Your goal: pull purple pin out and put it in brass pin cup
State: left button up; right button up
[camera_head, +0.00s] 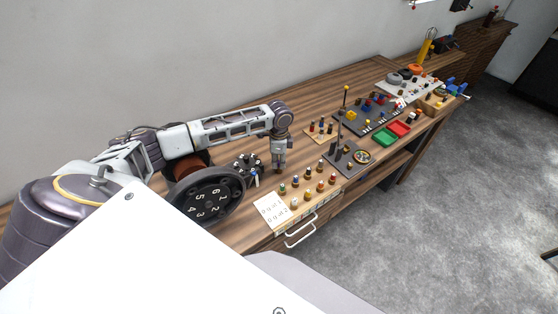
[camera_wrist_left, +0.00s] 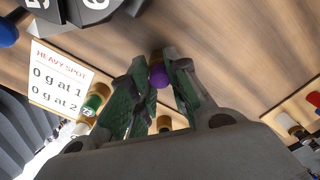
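My left gripper (camera_head: 279,170) points down at the table, just behind the block with the row of coloured pins. In the left wrist view its green-padded fingers (camera_wrist_left: 160,72) stand close on either side of the purple pin's round head (camera_wrist_left: 158,76) and appear to touch it. A brass-coloured piece (camera_wrist_left: 155,57) shows just past the purple head; I cannot tell whether the pin is seated in it. Which cup is the brass pin cup is not clear. My right gripper is not in view.
A "HEAVY SPOT" card (camera_wrist_left: 60,85) lies beside the pin row, with a green pin (camera_wrist_left: 93,103) near it. A dark numbered wheel (camera_head: 205,200) stands left of the gripper. Red and green trays (camera_head: 398,129) and other part boards lie farther right along the table.

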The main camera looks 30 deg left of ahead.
pick_arm(q)
jog(key=o, duration=0.4)
jog(key=shift+r, duration=0.15)
notch_tip(320, 180, up, 12)
dwell(0.8)
jog(key=shift+f, duration=0.2)
dwell(0.9)
